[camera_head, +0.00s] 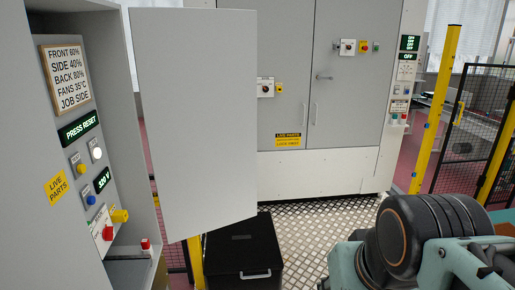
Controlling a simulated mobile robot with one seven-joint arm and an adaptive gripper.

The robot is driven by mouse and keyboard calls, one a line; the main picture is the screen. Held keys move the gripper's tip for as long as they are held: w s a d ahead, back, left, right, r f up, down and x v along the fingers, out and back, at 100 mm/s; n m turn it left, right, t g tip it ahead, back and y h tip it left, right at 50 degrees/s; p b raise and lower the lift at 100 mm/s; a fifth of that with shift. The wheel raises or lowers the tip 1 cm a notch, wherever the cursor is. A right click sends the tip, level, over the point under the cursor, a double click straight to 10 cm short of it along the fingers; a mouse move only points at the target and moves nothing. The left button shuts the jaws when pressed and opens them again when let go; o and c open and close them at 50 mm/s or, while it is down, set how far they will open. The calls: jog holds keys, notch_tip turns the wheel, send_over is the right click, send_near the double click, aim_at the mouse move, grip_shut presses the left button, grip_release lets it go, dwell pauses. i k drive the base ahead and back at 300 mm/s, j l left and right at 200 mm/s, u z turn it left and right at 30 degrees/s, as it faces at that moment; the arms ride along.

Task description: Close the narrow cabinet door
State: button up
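The narrow cabinet (143,60) stands at the left with its front open. Its plain pale grey door (200,110) stands swung out to the right of the opening, and its free edge seems to be the right one. Inside are a control panel with a sign (66,78), a green "PRESS RESET" display (78,127), and several knobs and buttons. No handle shows on the visible face of the door. My teal and black arm links are at the lower right, apart from the door in the picture. My gripper's fingertips cannot be made out.
A black box (243,246) with a light handle stands on the floor below the door. A large grey double-door cabinet (350,90) is behind. Metal tread flooring (305,235) lies clear between. Yellow posts (435,110) and black mesh fencing (470,130) are at the right.

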aim_at(196, 68)
jog(key=i+j+z, duration=0.15)
jog(key=i+z, duration=0.25)
jog(key=i, duration=0.7)
jog(key=i+l+u, duration=0.15)
jog(key=i, duration=0.4)
jog(key=i+u, duration=0.15)
jog(key=i, duration=0.45)
jog(key=l, duration=0.05)
